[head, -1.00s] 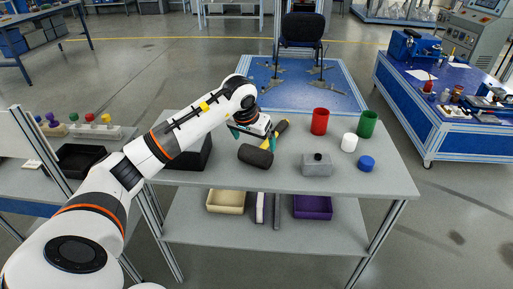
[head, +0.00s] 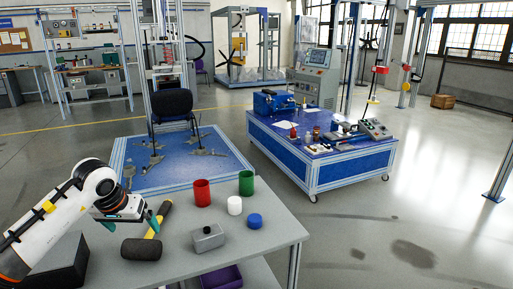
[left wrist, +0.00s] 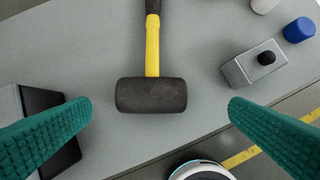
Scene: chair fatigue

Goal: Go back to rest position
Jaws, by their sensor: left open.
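My left gripper (head: 131,221) comes in from the left over the grey table (head: 272,226). It is open and empty, with green fingers spread wide in the left wrist view (left wrist: 160,112). A mallet with a black head (head: 141,249) and a yellow handle lies on the table just beside the gripper. In the left wrist view the mallet head (left wrist: 151,95) lies on the tabletop between the two fingers, not gripped. My right gripper is not in view.
A grey block with a black knob (head: 207,238), a red cup (head: 202,193), a green cup (head: 246,183), a white cylinder (head: 234,205) and a blue cap (head: 255,221) stand on the table. A black bin (head: 62,265) is at left. Behind are a chair (head: 172,106) and a blue workbench (head: 290,150).

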